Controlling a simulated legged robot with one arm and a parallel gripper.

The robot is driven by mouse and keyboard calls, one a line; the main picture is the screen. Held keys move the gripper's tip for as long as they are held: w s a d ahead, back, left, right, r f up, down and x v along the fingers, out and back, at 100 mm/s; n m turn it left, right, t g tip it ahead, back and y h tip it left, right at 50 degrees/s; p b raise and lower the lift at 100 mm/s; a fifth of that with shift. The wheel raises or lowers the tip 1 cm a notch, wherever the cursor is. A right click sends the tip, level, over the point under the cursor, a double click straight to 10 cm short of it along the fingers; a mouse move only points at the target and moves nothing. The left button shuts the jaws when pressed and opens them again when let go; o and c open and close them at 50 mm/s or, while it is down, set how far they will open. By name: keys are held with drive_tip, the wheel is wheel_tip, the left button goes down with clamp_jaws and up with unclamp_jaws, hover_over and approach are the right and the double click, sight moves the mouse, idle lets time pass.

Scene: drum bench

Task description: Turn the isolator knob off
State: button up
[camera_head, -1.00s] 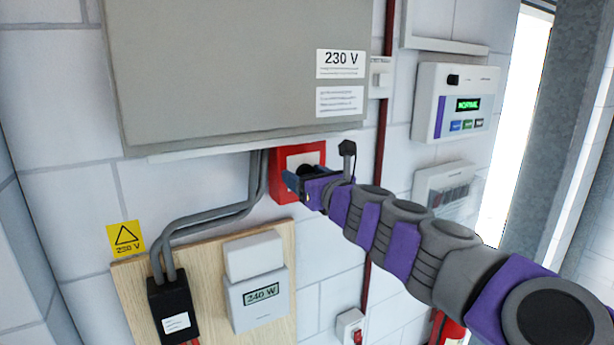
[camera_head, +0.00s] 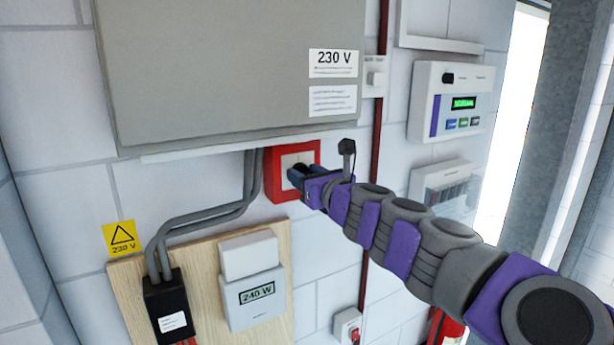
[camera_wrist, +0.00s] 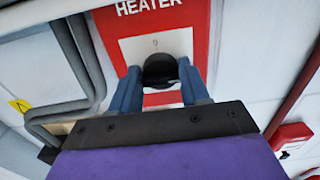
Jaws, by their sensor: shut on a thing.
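The isolator is a red box with a pale plate (camera_wrist: 193,22), marked HEATER in the wrist view. In the head view the red box (camera_head: 281,193) sits on the wall just under the grey cabinet. Its black round knob (camera_wrist: 160,67) is between the blue fingers of my gripper (camera_wrist: 160,84), which are shut on it. In the head view my gripper (camera_head: 298,178) reaches the plate from the right and hides most of the knob. A small mark shows on the plate above the knob; I cannot read the knob's position.
A grey cabinet (camera_head: 230,70) labelled 230 V overhangs the isolator. Grey conduits (camera_head: 207,213) run down its left side to a black box (camera_head: 168,306). A meter (camera_head: 254,295) is on a wooden board (camera_head: 215,322). A control panel (camera_head: 452,103) is at the right.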

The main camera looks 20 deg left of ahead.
drive_tip(key=shift+f, duration=0.1)
drive_tip(key=n+b, duration=0.4)
drive_tip(key=n, duration=0.2)
drive_tip(key=n+b, duration=0.3)
drive_tip(key=n, duration=0.3)
drive_tip(key=n+b, duration=0.4)
drive_tip(key=n, duration=0.1)
drive_tip(key=shift+s+a+f+n+b, duration=0.2)
drive_tip(key=shift+f+n+b, duration=0.1)
drive_tip(key=shift+n+b, duration=0.1)
idle(0.4)
drive_tip(key=o, duration=0.7)
drive_tip(key=shift+w, duration=0.1)
drive_tip(key=o, duration=0.3)
drive_tip(key=shift+w+a, duration=0.15)
drive_tip(key=shift+a, duration=0.1)
drive_tip(key=shift+o, duration=0.2)
